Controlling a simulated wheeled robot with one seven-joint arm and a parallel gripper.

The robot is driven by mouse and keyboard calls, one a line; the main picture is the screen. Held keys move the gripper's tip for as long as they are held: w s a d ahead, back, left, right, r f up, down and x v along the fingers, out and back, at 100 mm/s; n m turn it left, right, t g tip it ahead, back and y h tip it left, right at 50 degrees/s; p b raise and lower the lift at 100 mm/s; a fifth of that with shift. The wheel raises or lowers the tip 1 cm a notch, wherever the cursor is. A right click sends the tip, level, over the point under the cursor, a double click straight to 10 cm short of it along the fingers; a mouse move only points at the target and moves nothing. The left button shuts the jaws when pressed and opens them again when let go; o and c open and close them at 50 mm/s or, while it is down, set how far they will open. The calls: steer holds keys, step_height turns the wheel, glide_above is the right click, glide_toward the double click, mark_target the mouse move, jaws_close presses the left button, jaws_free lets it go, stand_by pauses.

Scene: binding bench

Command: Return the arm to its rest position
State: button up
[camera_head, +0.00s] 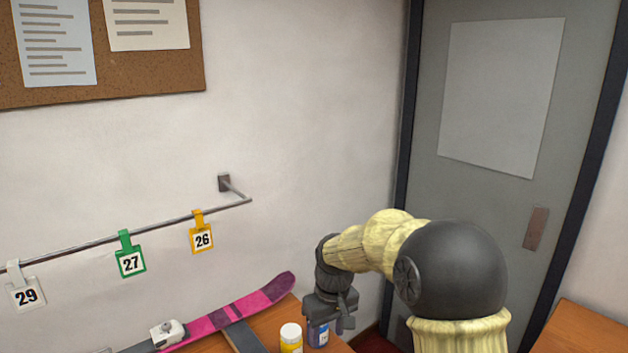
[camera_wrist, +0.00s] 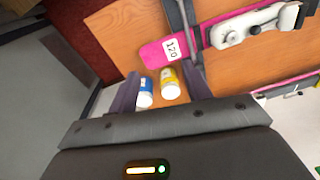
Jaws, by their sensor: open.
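My gripper (camera_head: 330,312) points down over the bench's right end, with my arm bent towards it from the right. In the wrist view my gripper (camera_wrist: 160,88) is open, its two dark fingers apart. A blue bottle with a white cap (camera_head: 318,334) stands just below the gripper, partly hidden by it. A yellow bottle with a white cap (camera_head: 291,338) stands to its left. In the wrist view the blue bottle (camera_wrist: 145,88) and yellow bottle (camera_wrist: 169,82) appear between the fingers. I cannot tell how far below the fingertips they are.
A pink ski (camera_head: 255,302) with a binding (camera_head: 167,333) lies on the wooden bench (camera_head: 209,344). Numbered tags, including green 27 (camera_head: 131,262) and orange 26 (camera_head: 202,238), hang from a wall rail (camera_head: 80,247). A grey door (camera_head: 500,130) stands behind my arm.

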steer(key=s+d+f+m+t, duration=0.1)
steer(key=s+d+m, duration=0.2)
steer(key=s+d, duration=0.3)
steer(key=s+d+f+m+t, duration=0.1)
steer(key=s+d+m, duration=0.2)
steer(key=s, duration=0.9)
steer(key=d, duration=0.3)
steer(key=shift+d+f+h, duration=0.2)
steer(key=shift+f+h, duration=0.1)
steer(key=shift+c, duration=0.2)
steer(key=shift+c, duration=1.2)
steer(key=shift+a, duration=0.1)
